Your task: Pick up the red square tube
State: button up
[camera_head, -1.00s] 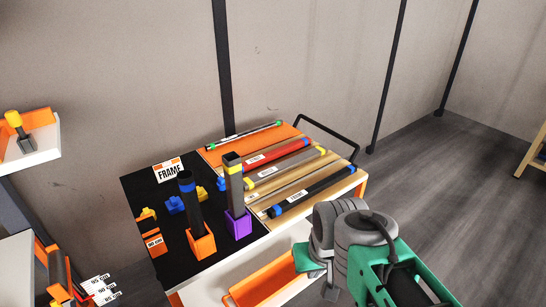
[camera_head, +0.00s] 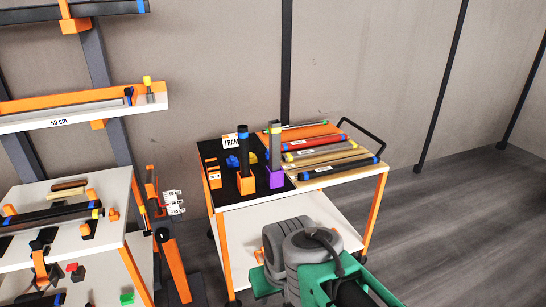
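The red square tube (camera_head: 312,143) lies on the wooden right half of the cart's top (camera_head: 338,173), in a row with other tubes. It has a white label and dark or blue marks near its ends. My arm, with green links and grey joints, shows at the bottom of the view, in front of the cart. Its end is not clearly visible, so my gripper is not in view. Nothing touches the red tube except what it rests on.
Upright tubes stand in an orange holder (camera_head: 246,184) and a purple holder (camera_head: 275,179) on the cart's black left half. A dark handle (camera_head: 362,137) rises at its right end. A white shelf rack (camera_head: 62,230) stands at left. The floor at right is clear.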

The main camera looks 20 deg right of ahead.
aim_at(304, 144)
jog(key=z, duration=1.45)
jog(key=i, duration=1.8)
jog(key=u, duration=0.8)
jog(key=i, duration=0.6)
jog(key=u, duration=0.7)
